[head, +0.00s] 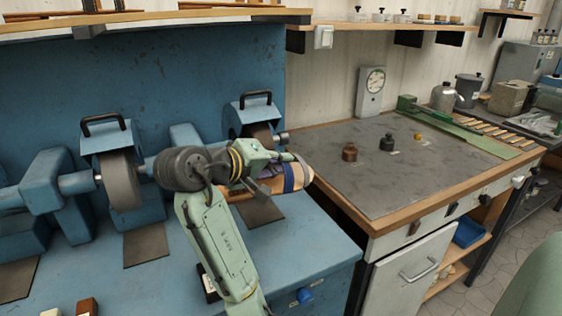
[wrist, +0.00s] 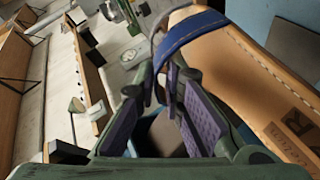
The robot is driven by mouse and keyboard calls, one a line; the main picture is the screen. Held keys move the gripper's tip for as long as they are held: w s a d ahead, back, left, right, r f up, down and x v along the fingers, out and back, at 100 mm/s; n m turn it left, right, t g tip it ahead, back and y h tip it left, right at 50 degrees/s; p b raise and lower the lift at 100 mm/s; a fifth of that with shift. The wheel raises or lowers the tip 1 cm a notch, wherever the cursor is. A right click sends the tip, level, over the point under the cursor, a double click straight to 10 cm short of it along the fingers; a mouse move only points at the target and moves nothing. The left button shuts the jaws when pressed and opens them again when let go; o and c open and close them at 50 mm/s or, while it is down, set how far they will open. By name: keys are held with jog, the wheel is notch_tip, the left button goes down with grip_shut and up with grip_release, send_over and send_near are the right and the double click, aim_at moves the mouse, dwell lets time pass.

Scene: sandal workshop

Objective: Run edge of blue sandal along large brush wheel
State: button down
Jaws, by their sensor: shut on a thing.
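The blue sandal, with a tan sole and blue strap (head: 289,179), is at my gripper (head: 272,168) in front of the right-hand wheel. In the wrist view the tan sandal (wrist: 245,70) fills the upper right, tilted, with its blue strap (wrist: 192,30) crossing near the fingertips. My gripper (wrist: 174,82) is shut on the sandal near the strap; the exact grip is partly hidden. A large grey wheel (head: 121,180) is on the blue machine at left. A brownish wheel (head: 260,134) under a hood is behind my gripper, partly hidden. I cannot tell whether sandal and wheel touch.
The blue machine (head: 317,245) has a flat ledge with dark mats (head: 145,246) below the wheels. A grey-topped workbench (head: 400,180) stands at right, carrying small weights (head: 387,143) and a dial gauge (head: 370,90). Shelves run along the wall above.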

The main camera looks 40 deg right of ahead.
jog(key=shift+a, duration=0.15)
jog(key=shift+w+a, duration=0.2)
jog(key=shift+a, duration=0.45)
jog(key=shift+a, duration=0.2)
jog(key=shift+w+a+r, duration=0.1)
jog(key=shift+w+a, duration=0.05)
jog(key=shift+a, duration=0.3)
jog(key=shift+a, duration=0.3)
dwell(0.3)
jog(key=shift+s+d, duration=0.2)
jog(key=shift+s, duration=0.05)
jog(key=shift+w+d, duration=0.1)
jog(key=shift+w, duration=0.05)
dwell(0.9)
jog(key=shift+w+a, duration=0.1)
jog(key=shift+a, duration=0.15)
dwell(0.3)
